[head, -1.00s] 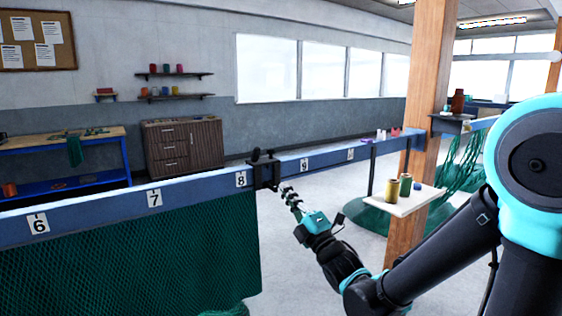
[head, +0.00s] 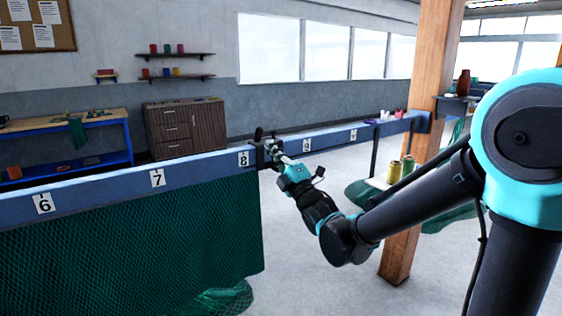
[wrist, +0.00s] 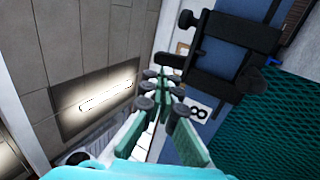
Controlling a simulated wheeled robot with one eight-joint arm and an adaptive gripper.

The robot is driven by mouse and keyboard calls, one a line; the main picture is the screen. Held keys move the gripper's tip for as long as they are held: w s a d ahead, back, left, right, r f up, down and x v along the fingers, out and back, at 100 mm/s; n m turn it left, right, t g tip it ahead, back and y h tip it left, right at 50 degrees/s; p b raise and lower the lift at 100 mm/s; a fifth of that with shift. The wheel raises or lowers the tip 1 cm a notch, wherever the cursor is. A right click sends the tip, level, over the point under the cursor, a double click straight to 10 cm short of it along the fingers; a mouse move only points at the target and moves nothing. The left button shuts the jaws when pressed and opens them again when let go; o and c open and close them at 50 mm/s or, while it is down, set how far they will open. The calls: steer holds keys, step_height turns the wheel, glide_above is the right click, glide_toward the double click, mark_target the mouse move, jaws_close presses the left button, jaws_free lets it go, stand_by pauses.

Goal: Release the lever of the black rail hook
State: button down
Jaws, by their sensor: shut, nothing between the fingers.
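The black rail hook (head: 261,158) sits on the blue rail just right of the number 8 plate. It also shows in the wrist view (wrist: 222,66) as dark bars and plates across the rail, with round-ended black bars sticking out toward my fingers. I cannot tell for sure which bar is its lever. My gripper (head: 271,146) is at the hook's upper right side in the head view and partly covers it. In the wrist view my gripper (wrist: 163,78) is shut and empty, its fingertips close beside the lower bar end. I cannot tell whether they touch.
The blue rail (head: 200,167) runs across with number plates on it. A green net (head: 130,235) hangs below it, left of the hook. The floor right of the hook is clear.

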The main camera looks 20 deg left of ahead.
mark_target(261, 131)
steer(key=shift+x, duration=2.2)
steer(key=shift+a+r, duration=0.1)
